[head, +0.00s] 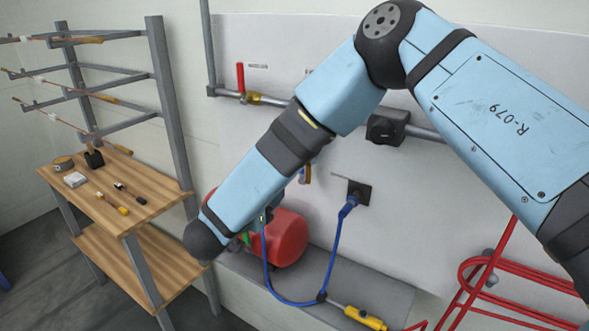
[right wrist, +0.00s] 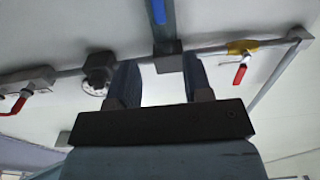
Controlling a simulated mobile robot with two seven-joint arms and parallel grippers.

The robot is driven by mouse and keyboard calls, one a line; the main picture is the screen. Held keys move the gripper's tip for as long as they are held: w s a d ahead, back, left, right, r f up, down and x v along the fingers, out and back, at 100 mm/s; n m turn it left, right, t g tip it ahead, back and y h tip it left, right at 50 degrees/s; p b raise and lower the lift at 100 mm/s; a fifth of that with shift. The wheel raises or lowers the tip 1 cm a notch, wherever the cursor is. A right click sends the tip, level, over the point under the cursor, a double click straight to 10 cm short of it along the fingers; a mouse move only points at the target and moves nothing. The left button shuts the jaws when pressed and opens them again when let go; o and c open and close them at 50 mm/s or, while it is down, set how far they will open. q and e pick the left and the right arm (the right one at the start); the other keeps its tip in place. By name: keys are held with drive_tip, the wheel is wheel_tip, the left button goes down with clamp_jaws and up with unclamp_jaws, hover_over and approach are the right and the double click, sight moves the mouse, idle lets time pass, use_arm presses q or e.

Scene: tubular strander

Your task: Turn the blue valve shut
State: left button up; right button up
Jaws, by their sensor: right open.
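In the right wrist view, the blue valve (right wrist: 159,12) shows as a blue lever at the top centre. It runs to a dark block (right wrist: 168,56) on the grey pipe. My right gripper (right wrist: 160,64) is open, with one finger either side of the lever's line in the picture. The block appears between the fingertips. I cannot tell whether a finger touches the lever. In the head view my right forearm covers the middle of the panel, and I make out neither the blue valve nor my right gripper there. My left gripper is not in view.
A red-handled valve (head: 241,80) with a yellow body sits on the pipe at left. A dark fitting (head: 388,127) is on the pipe at right. A blue cable (head: 333,255) hangs from a wall socket by a red tank (head: 285,237). A wooden bench (head: 110,205) stands left.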

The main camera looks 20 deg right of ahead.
drive_tip(key=p+x, duration=0.2)
drive_tip(key=x, duration=1)
drive_tip(key=shift+f, duration=0.1)
clamp_jaws()
